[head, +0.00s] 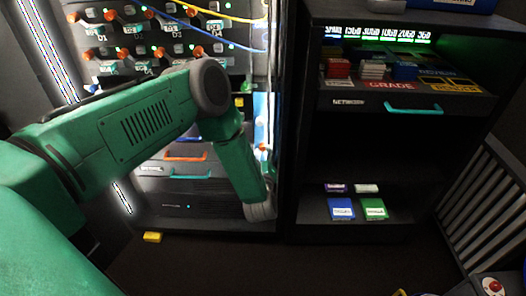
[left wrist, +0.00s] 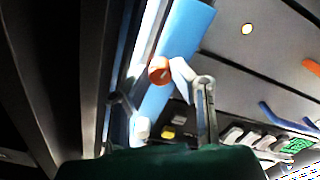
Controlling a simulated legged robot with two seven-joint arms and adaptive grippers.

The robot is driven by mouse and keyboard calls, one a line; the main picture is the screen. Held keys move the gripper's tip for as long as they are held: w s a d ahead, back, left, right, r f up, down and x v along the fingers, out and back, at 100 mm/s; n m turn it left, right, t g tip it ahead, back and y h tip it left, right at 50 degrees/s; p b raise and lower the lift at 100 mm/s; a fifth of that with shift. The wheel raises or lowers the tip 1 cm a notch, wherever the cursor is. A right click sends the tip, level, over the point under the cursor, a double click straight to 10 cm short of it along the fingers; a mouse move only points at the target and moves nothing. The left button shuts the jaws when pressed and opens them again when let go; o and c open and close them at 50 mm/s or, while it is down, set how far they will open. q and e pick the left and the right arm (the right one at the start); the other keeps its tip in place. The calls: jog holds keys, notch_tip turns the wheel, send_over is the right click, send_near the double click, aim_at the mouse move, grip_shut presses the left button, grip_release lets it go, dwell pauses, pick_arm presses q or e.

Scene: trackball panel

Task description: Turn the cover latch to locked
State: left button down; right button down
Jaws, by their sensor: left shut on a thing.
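A small round orange knob (left wrist: 158,70), which looks like the cover latch, sits beside a long blue strip (left wrist: 178,50) in the left wrist view. My left gripper (left wrist: 160,100) is shut on the knob, with one pale finger pad against its right side. In the head view a small orange spot (head: 262,147) shows at the rack's right edge, just beyond my left forearm. The forearm hides most of the gripper there. The latch's exact angle cannot be read. My right gripper is in neither view.
The rack panel (head: 150,45) holds several orange knobs and looping cables. Drawers with orange (head: 185,156) and green handles lie below. A dark shelf unit (head: 350,130) with boxes stands close to the right. A yellow block (head: 152,237) lies on the floor.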

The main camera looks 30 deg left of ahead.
pick_arm(q)
jog(key=shift+s+d+f+n, duration=0.1)
jog(key=shift+f+n, duration=0.15)
jog(key=shift+n, duration=0.85)
jog(key=c, duration=1.4)
grip_release()
jog(key=shift+r, duration=0.1)
jog(key=v, duration=1.1)
jog(key=shift+s+d, duration=0.15)
jog(key=shift+s, duration=0.15)
